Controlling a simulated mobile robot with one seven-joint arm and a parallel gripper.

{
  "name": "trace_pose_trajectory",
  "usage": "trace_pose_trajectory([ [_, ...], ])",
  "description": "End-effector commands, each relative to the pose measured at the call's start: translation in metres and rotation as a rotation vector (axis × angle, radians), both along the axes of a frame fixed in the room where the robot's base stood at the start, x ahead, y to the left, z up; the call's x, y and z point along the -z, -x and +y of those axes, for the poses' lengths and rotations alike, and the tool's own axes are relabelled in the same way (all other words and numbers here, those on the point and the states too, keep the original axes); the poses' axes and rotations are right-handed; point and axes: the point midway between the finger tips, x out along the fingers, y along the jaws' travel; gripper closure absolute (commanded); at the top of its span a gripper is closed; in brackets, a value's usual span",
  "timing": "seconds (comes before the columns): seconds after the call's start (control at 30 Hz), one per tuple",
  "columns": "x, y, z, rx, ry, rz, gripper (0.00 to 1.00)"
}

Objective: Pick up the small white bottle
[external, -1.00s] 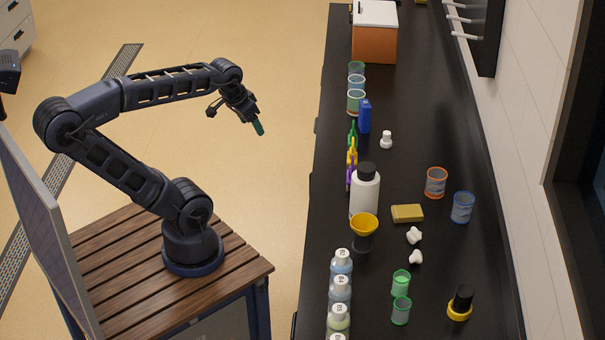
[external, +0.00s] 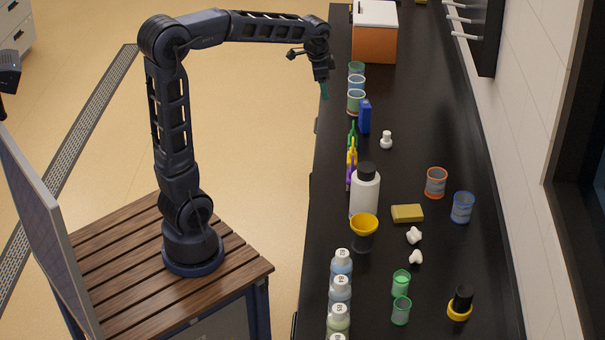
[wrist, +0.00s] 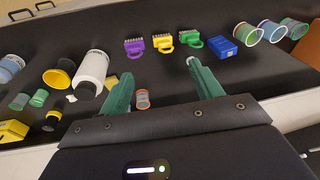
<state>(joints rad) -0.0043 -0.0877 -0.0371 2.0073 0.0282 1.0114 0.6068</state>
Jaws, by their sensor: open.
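A small white bottle-like item (external: 386,140) stands on the black bench, right of the blue box. In the wrist view, a small white bit (wrist: 190,61) shows at the right fingertip; it may be this item, mostly hidden by the finger. A much larger white bottle with a black cap (external: 365,192) stands nearer the camera and also shows at left in the wrist view (wrist: 92,72). My gripper (external: 324,90) is open and empty, pointing down above the bench's left edge, left of and apart from the small item. Its green fingers are spread in the wrist view (wrist: 160,70).
The blue box (external: 365,116), colored brushes (external: 351,160) and several cups (external: 356,101) line the bench's left edge. An orange cup (external: 436,183) and a blue cup (external: 462,207) stand at right. Bare bench surrounds the small item's right side.

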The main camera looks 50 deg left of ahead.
Motion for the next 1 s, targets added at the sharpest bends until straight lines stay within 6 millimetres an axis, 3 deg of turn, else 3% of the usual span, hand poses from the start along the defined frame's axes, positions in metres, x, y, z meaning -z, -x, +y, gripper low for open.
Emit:
trace_pose_trajectory([
  [0.1,0.012,-0.038,-0.002,0.073,-0.015,0.026,0.35],
  [0.47,0.061,-0.141,-0.009,0.297,-0.047,0.096,0.35],
  [0.8,0.132,-0.229,-0.015,0.507,-0.058,0.158,0.35],
  [1.0,0.180,-0.272,-0.019,0.624,-0.058,0.188,0.35],
])
